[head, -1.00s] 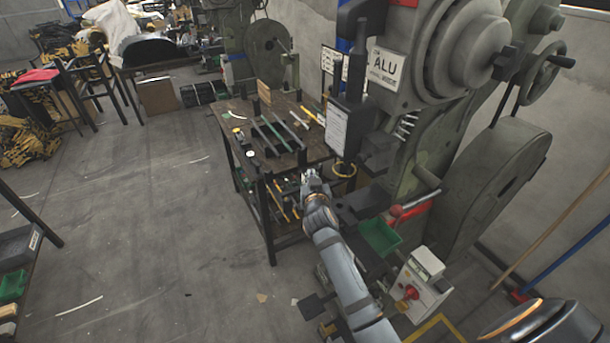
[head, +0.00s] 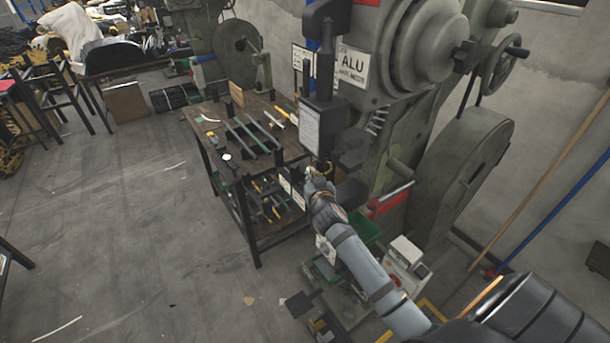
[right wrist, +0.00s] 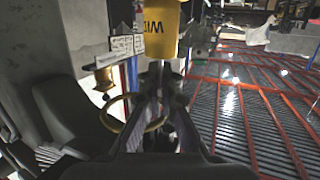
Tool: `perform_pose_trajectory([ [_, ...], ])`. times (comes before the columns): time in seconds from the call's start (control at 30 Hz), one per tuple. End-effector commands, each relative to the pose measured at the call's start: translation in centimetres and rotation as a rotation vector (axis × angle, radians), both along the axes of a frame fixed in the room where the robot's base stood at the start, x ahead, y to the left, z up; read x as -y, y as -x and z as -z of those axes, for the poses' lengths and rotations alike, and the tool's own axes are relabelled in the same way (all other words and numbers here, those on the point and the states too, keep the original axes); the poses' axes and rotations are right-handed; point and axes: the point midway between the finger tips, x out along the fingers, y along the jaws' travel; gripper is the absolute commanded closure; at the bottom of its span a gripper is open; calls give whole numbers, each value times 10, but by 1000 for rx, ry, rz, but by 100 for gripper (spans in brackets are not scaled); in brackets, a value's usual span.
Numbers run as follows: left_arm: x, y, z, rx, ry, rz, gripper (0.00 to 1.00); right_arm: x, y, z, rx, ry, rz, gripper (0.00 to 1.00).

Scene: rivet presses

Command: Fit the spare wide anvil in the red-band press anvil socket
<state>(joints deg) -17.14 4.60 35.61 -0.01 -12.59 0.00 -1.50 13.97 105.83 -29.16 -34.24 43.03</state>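My right gripper (head: 318,180) is at the front of the big grey-green press (head: 400,130), just under its dark ram. In the right wrist view its fingers (right wrist: 160,72) are close together on the narrow end of a yellow cylinder, the wide anvil (right wrist: 163,28), whose lettering starts "WI". The anvil is cut off by the top edge there, and in the head view my gripper mostly hides it. A yellow ring (right wrist: 122,112) on the press is beside the fingers. The anvil socket cannot be made out. My left gripper is not in view.
A workbench (head: 245,160) with bars and tools stands left of the press. A red part (head: 390,203) and a green bin (head: 362,232) are near my right forearm. A white control box (head: 405,262) stands at right.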

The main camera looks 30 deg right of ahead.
Motion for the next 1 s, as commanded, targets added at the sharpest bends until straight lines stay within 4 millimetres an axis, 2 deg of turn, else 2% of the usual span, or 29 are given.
perform_pose_trajectory([
  [0.37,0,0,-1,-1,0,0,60,25,11,-1,1,4,-1,100],
  [0.7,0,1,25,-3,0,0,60,24,11,27,1,-1,-1,100],
  [1.0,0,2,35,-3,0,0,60,24,11,39,2,0,-1,100],
])
